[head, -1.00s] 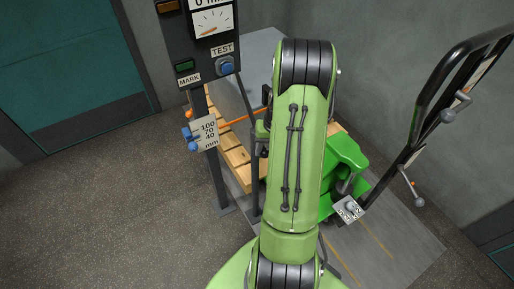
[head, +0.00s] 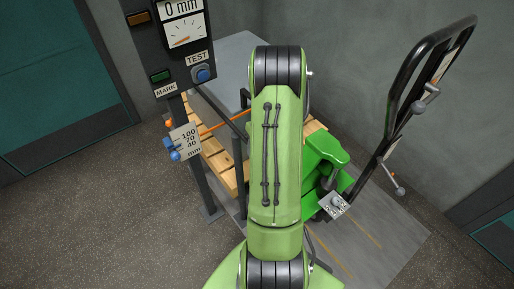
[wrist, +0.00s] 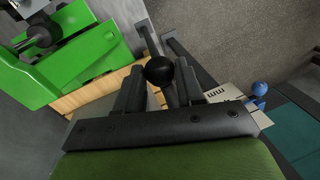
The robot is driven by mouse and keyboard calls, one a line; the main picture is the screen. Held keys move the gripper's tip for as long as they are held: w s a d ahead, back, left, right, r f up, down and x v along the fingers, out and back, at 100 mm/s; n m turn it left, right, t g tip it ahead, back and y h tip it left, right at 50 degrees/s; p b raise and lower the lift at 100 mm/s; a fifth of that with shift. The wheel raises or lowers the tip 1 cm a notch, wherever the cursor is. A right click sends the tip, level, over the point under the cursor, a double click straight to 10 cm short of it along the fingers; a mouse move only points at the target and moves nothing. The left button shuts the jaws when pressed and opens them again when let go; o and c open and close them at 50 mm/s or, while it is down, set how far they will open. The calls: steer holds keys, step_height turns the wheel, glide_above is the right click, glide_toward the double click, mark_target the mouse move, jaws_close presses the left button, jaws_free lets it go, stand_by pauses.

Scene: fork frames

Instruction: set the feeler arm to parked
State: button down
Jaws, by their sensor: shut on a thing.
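My gripper (wrist: 160,80) is shut on a round black knob (wrist: 159,71), with one dark finger on each side of it. The knob sits at the end of a dark bar, which I take for part of the feeler arm. In the head view my green arm hides the gripper and knob. A thin orange rod (head: 222,125) runs from beside the scale plate (head: 186,142) toward the stacked boards. The display (head: 180,9) above reads 0 mm.
The dark post carries a green MARK button (head: 160,76) and a blue TEST button (head: 202,74). Wooden boards (head: 218,163) lie behind my arm. A green machine (head: 322,160) with a black handle frame (head: 403,85) stands right. Open floor (head: 90,200) lies left.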

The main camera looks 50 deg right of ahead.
steer(key=c, duration=0.7)
jaws_free()
steer(key=shift+d, duration=0.15)
steer(key=shift+r, duration=0.1)
steer(key=d+r+p, duration=0.1)
steer(key=r, duration=0.4)
steer(key=s+r+p, duration=0.1)
steer(key=r+p, duration=0.1)
steer(key=r, duration=0.3)
steer(key=d+r+p, duration=0.1)
steer(key=r, duration=0.4)
steer(key=shift+s+d+r, duration=0.15)
steer(key=shift+s+d, duration=0.1)
steer(key=shift+d, duration=0.1)
steer(key=w+a+r+n+t+h+p, duration=0.1)
steer(key=a+r, duration=0.6)
steer(key=a, duration=0.4)
steer(key=w+a+r+n+t+h+p, duration=0.1)
steer(key=w+a+r+n, duration=0.1)
steer(key=a+r, duration=0.7)
steer(key=s+a+t, duration=0.1)
steer(key=s+a, duration=0.3)
steer(key=s+a+n, duration=0.1)
steer(key=s+a, duration=0.2)
steer(key=a, duration=0.1)
steer(key=s+a+f+n+t, duration=0.1)
steer(key=s+a, duration=0.3)
steer(key=a, duration=0.1)
steer(key=shift+s+t+p, duration=0.3)
steer(key=shift+p, duration=0.05)
